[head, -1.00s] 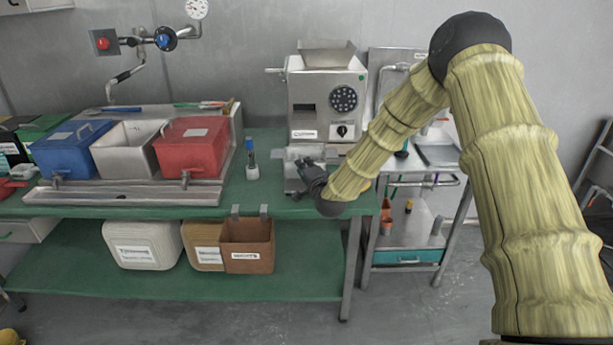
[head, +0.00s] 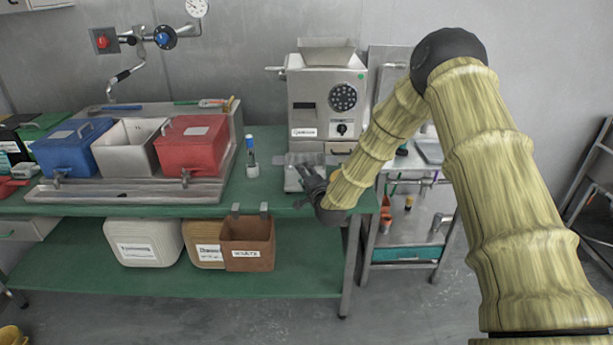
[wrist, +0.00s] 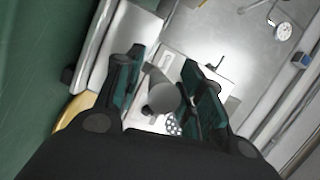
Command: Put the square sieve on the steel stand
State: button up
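A flat, pale square piece (head: 303,158), which looks like the square sieve, shows just in front of the steel grinder. Below it is a small steel block (head: 292,184) on the green bench, which looks like the steel stand. The piece appears to lie over the stand, but I cannot tell if it is seated. My gripper (head: 311,172) is at their right side, partly covering both. In the wrist view its dark teal fingers (wrist: 162,72) are spread apart. A round grey knob (wrist: 163,97) shows between them, with clear gaps, over a pale surface.
The grinder (head: 325,100) stands right behind my gripper. A steel trolley (head: 412,225) is to the right of the bench. A small bottle with a blue top (head: 252,160) stands to the left. The red bin (head: 191,146) is further left. Bare green bench (head: 235,195) lies between.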

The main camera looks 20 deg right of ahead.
jog(key=shift+s, duration=0.15)
jog(key=s+r+b, duration=0.1)
jog(key=s+b, duration=0.1)
jog(key=s, duration=1)
jog(key=s+a+f+n+g+y, duration=0.1)
jog(key=s+a+f+n+g, duration=0.25)
jog(key=s+f, duration=0.8)
jog(key=s+a+f+n+g, duration=0.2)
jog(key=s+f+n+g, duration=0.25)
jog(key=s+f, duration=0.7)
jog(key=s+f+n+g, duration=0.3)
jog(key=s+f, duration=0.3)
jog(key=s, duration=0.8)
jog(key=s+d+f+n+g+h, duration=0.1)
jog(key=s+f+n+g, duration=0.3)
jog(key=s, duration=1)
notch_tip(320, 180, down, 2)
jog(key=shift+d+f+g, duration=0.15)
jog(key=shift+f+g, duration=0.1)
jog(key=shift+g, duration=0.65)
jog(key=shift+s, duration=0.15)
